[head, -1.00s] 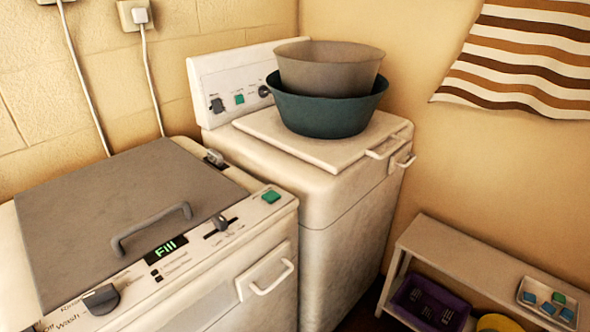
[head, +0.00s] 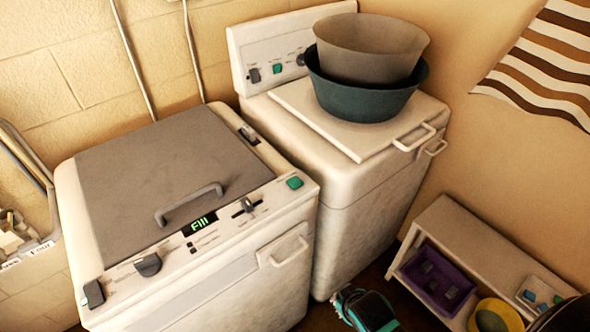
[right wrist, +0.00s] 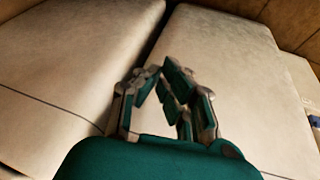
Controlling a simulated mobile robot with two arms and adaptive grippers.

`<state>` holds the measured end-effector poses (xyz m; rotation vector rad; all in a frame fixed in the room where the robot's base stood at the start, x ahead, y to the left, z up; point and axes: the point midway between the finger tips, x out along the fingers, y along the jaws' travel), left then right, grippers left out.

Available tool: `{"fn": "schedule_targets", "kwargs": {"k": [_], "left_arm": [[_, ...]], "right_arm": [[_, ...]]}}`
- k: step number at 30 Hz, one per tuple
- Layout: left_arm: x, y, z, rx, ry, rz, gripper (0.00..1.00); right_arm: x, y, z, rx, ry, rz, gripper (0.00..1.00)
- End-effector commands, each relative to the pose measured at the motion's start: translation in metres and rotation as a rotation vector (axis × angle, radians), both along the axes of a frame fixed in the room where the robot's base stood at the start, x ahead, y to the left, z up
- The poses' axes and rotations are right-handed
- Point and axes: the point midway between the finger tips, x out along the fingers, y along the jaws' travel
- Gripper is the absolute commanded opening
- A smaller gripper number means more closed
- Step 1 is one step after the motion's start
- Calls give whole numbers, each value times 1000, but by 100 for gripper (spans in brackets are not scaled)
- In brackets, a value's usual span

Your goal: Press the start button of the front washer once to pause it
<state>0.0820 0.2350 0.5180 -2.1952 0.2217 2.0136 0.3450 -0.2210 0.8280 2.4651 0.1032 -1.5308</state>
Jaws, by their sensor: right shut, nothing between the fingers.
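The front washer (head: 255,290) is a white machine with a closed grey lid (head: 150,165). Its lit display (head: 200,222) reads "Fill". A green button (head: 294,182) sits at the right end of its control panel, with a slider and a dark knob further left. My right gripper (head: 345,295) is low at the bottom of the head view, right of the front washer and below the button, apart from it. In the right wrist view its teal-and-grey fingers (right wrist: 165,78) are shut and empty, before pale machine walls with a dark gap between. My left gripper is not in view.
A second white machine (head: 350,225) stands behind, with a grey basin (head: 370,50) stacked in a teal one (head: 365,100) on its lid. A low shelf (head: 480,240) with a purple crate (head: 437,280) and a yellow tub (head: 495,315) is at right.

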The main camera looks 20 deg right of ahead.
Motion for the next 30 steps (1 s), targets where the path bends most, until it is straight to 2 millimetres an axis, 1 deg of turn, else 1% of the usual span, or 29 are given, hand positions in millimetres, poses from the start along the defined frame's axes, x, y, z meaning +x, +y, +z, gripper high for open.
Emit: {"fn": "schedule_targets", "kwargs": {"k": [1, 2, 3, 5, 6, 11, 12, 14, 15, 17, 18, 19, 20, 21, 23, 24, 26, 27, 29, 30], "left_arm": [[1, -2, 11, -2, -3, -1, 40], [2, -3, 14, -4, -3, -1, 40], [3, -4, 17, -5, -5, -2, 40], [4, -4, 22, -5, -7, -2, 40], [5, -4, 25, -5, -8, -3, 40], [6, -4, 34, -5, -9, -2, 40], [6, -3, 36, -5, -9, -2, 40], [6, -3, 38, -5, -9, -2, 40], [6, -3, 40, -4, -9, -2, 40], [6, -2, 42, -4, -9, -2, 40], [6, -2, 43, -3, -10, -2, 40], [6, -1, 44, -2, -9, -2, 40], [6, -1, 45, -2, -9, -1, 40], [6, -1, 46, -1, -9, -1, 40], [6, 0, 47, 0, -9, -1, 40], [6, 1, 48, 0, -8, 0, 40], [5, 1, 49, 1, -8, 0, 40], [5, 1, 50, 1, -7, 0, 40], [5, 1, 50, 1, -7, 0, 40], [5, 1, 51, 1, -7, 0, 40]], "right_arm": [[14, -4, 30, -20, -53, 5, 0], [21, -6, 42, -31, -83, 7, 0], [31, -9, 59, -50, -125, 11, 0], [46, -13, 84, -78, -191, 17, 0], [57, -16, 100, -98, -239, 23, 0], [99, -25, 166, -186, -445, 55, 0], [110, -27, 183, -210, -500, 67, 0], [125, -28, 208, -249, -583, 87, 0], [135, -28, 225, -275, -640, 103, 0], [149, -27, 251, -317, -730, 131, 0], [158, -26, 269, -346, -791, 152, 0], [165, -25, 283, -369, -838, 171, 0], [171, -23, 296, -393, -884, 190, 0], [178, -19, 314, -426, -948, 220, 0], [189, -12, 341, -478, -1043, 272, 0], [195, -6, 358, -515, -1108, 313, 0], [203, 6, 385, -573, -1208, 383, 0], [208, 15, 401, -616, -1275, 438, 0], [213, 33, 425, -688, -1376, 539, 0], [216, 47, 439, -739, -1443, 621, 0]]}}
